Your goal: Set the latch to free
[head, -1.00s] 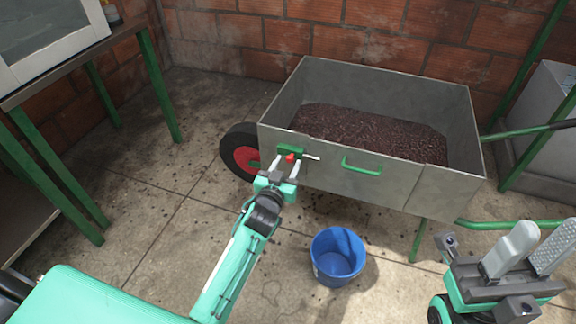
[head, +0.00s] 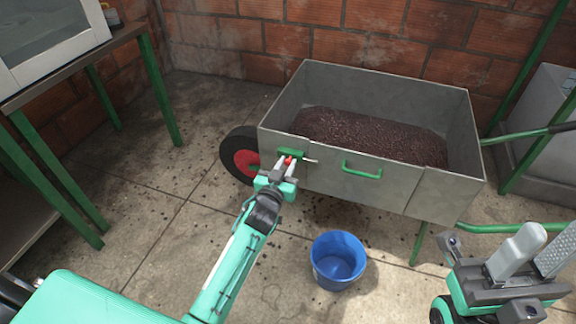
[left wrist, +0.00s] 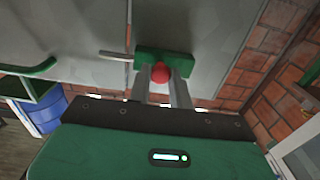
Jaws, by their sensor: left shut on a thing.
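The latch is a green block (head: 291,147) with a red knob (head: 288,159) and a thin metal bolt (head: 311,161), on the front wall of the grey metal cart (head: 400,188). The bolt sticks out to the right, toward the green handle (head: 362,170). In the left wrist view the red knob (left wrist: 160,73) sits between my fingers below the green block (left wrist: 163,57), and the bolt (left wrist: 114,54) crosses a panel seam. My left gripper (head: 285,165) is shut on the knob. My right gripper (head: 535,252) is open and empty at the lower right, away from the latch.
Dark red pulp (head: 370,137) fills part of the cart. A blue bucket (head: 338,258) stands on the floor below its front. A red-hubbed wheel (head: 241,157) is at the cart's left. A green-legged table (head: 155,85) stands at left. The floor between is clear.

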